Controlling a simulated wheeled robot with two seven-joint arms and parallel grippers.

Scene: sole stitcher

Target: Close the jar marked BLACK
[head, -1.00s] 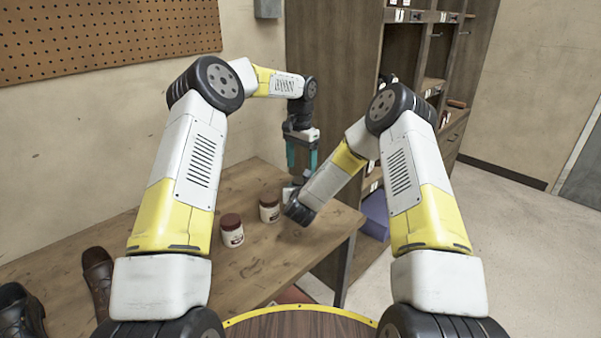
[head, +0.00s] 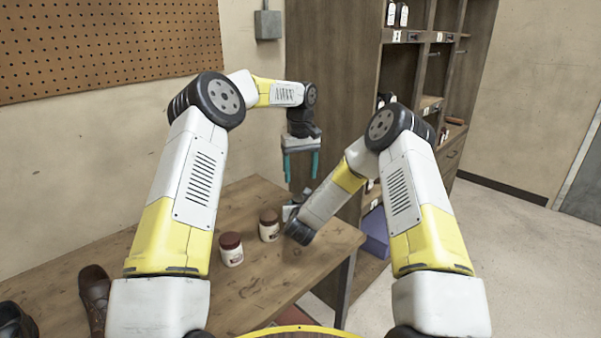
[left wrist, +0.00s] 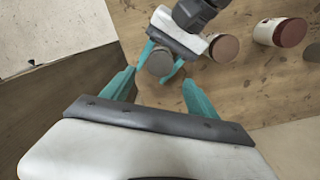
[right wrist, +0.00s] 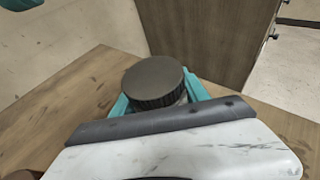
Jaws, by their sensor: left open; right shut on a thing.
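My right gripper is shut on a jar with a dark, ridged lid (right wrist: 155,82); this jar also shows in the left wrist view (left wrist: 160,62). The lid sits on top, but I cannot tell how tightly, and no label on this jar can be read. In the head view my right forearm hides most of this jar and gripper. My left gripper (head: 302,172) is open and empty above the table, its fingers pointing down. In the left wrist view the held jar lies beyond and between its fingers.
A brown-lidded jar (head: 269,226) and a red-lidded jar (head: 231,249) stand on the wooden table (head: 180,250), left of my right gripper. A brown shoe (head: 95,295) is at the lower left. A tall wooden shelf (head: 340,90) stands behind the table's right end.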

